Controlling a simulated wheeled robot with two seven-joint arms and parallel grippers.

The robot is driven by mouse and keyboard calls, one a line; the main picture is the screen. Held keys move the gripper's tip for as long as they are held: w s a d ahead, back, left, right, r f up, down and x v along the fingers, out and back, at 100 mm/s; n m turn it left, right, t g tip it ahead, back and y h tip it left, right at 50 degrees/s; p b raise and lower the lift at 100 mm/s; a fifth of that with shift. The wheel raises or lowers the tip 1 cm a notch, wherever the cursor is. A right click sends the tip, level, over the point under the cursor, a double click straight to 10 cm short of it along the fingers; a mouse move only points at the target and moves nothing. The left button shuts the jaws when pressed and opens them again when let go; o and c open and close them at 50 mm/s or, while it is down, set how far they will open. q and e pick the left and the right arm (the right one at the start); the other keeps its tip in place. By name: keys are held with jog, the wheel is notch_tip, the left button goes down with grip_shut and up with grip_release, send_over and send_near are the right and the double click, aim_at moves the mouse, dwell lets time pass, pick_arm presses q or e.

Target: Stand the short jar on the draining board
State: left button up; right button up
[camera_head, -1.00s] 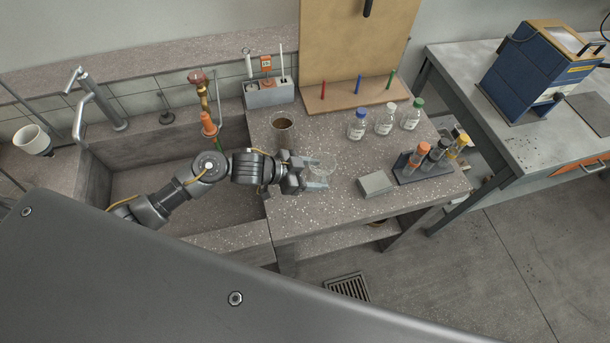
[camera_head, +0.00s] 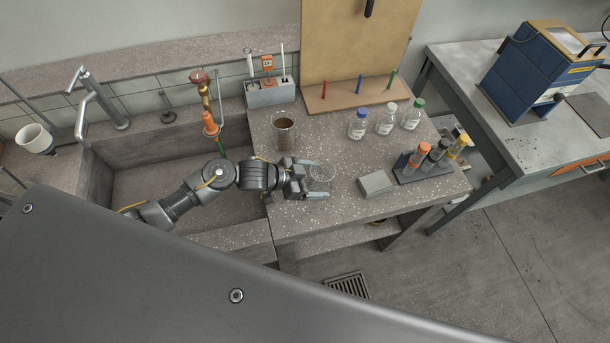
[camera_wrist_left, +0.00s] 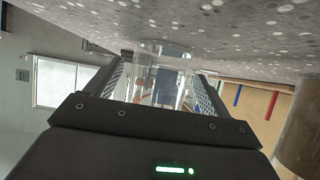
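The short jar (camera_head: 322,172) is clear glass and stands on the speckled bench top right of the sink. My left gripper (camera_head: 317,179) is open and low over the bench, with one finger on each side of the jar. In the left wrist view the jar (camera_wrist_left: 162,72) shows between the two spread fingers; I cannot tell whether either touches it. The speckled surface is at the top of that upside-down view. A tan board (camera_head: 350,98) with red, blue and green pegs stands at the back. My right gripper is out of view.
A brown-filled cup (camera_head: 284,134) stands behind my gripper. A grey block (camera_head: 375,184) and a rack of capped tubes (camera_head: 424,166) are to the right. Several capped bottles (camera_head: 385,119) stand behind. The sink (camera_head: 140,190) is left, with an orange-nozzled tap (camera_head: 210,124).

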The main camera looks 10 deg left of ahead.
pick_arm(q)
jog(key=shift+r, duration=0.3)
jog(key=b+v, duration=0.1)
jog(key=v, duration=1.1)
jog(key=shift+s, duration=0.1)
